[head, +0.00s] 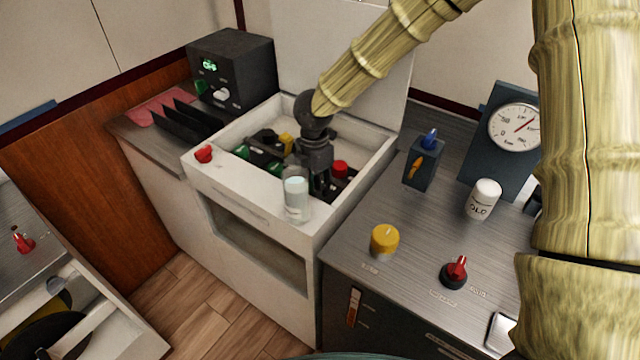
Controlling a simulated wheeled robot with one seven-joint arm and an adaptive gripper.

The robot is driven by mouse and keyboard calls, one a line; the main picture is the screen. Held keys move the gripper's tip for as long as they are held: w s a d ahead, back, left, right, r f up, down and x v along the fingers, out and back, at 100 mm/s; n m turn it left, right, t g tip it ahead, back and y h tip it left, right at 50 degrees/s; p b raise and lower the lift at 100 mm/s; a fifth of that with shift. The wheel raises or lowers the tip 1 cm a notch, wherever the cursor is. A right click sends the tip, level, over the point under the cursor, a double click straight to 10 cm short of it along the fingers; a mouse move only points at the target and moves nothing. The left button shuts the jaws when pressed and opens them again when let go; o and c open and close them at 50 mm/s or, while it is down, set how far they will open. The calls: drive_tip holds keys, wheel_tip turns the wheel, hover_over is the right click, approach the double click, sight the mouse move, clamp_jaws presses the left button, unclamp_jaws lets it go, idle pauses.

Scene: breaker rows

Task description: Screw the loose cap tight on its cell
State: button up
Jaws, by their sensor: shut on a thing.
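My gripper (320,184) points down into the open white bay (375,160). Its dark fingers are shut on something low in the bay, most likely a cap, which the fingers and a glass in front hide. A red cap (340,169) shows just right of the fingers. A yellow cap (287,143) and green-topped dark parts (241,152) show to the left, among black cells (264,152). I cannot tell which cap is loose, or how any cap sits on its cell.
A clear glass (297,200) stands at the bay's front edge, close to my gripper. A red knob (204,154) is on the front-left rim.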

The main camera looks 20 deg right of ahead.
drive_tip(key=shift+m, duration=0.3)
drive_tip(key=o, duration=1)
